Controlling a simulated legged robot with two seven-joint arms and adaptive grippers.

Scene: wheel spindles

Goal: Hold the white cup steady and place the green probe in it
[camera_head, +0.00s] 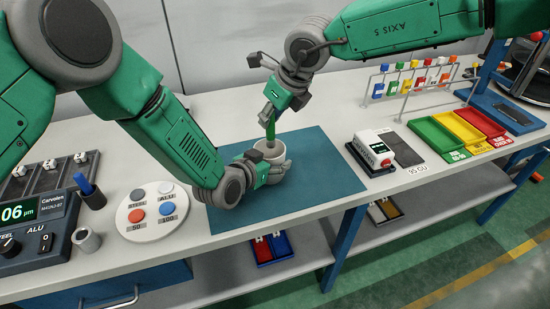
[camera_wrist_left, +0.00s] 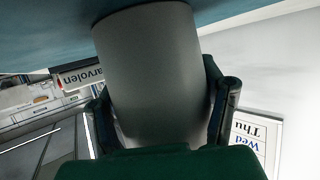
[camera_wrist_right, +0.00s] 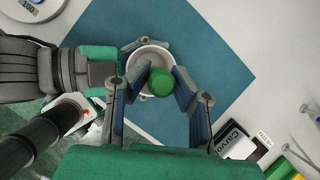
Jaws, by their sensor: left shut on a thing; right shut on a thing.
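The white cup (camera_head: 268,150) stands upright over the blue mat (camera_head: 310,178). My left gripper (camera_head: 275,170) is shut around it from the side, and the cup fills the left wrist view (camera_wrist_left: 150,75) between the two fingers. The green probe (camera_head: 270,130) is upright in my right gripper (camera_head: 271,108), which is shut on it above the cup. The probe's lower end is at the cup's mouth; I cannot tell how far it is inside. In the right wrist view the probe's round green end (camera_wrist_right: 160,82) overlaps the cup's rim (camera_wrist_right: 150,45).
A white round plate with coloured buttons (camera_head: 152,212) and a measuring device (camera_head: 30,222) are at left. A white boxed instrument (camera_head: 374,150) stands right of the mat. Coloured trays (camera_head: 455,133) and a rack (camera_head: 415,80) are farther right. The mat around the cup is clear.

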